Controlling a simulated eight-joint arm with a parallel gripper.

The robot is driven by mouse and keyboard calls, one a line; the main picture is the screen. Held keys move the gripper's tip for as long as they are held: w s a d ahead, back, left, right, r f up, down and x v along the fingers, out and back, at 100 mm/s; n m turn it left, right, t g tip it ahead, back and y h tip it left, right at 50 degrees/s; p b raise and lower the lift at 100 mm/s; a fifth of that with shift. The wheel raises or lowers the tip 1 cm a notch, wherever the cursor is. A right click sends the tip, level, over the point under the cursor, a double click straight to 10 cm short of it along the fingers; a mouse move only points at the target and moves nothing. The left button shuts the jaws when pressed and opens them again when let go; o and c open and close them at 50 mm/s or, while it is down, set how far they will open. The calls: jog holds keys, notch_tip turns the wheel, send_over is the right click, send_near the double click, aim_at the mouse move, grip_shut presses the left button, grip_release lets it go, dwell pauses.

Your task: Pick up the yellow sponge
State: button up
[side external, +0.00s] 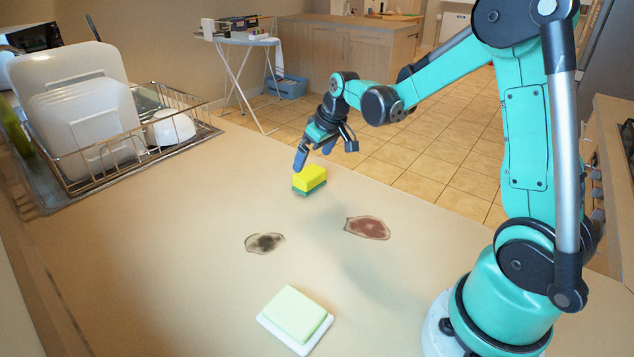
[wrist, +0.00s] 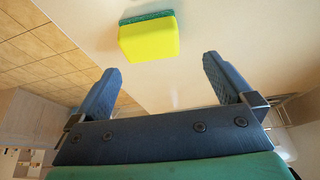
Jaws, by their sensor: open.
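The yellow sponge (side external: 309,178), with a green scouring layer underneath, lies on the counter near its far edge. It also shows in the wrist view (wrist: 148,42), ahead of the fingertips and roughly between their lines. My gripper (side external: 314,155) is just above and behind the sponge in the side view. In the wrist view my gripper (wrist: 162,72) has its two blue fingers wide apart with nothing between them. No contact with the sponge can be seen.
A pale green block on a white dish (side external: 264,319) is at the counter's front. Dark (side external: 265,243) and reddish (side external: 367,228) stains mark the counter. A dish rack (side external: 150,150) with white dishes stands at left. The counter around the sponge is clear.

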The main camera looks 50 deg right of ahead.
aim_at(310, 172)
jog(key=shift+w+d+f, duration=0.25)
jog(key=shift+d+f, duration=0.35)
jog(key=shift+f, duration=0.15)
jog(key=shift+x, duration=2.8)
jog(key=c, duration=0.9)
jog(key=shift+r, duration=0.1)
notch_tip(310, 172, up, 20)
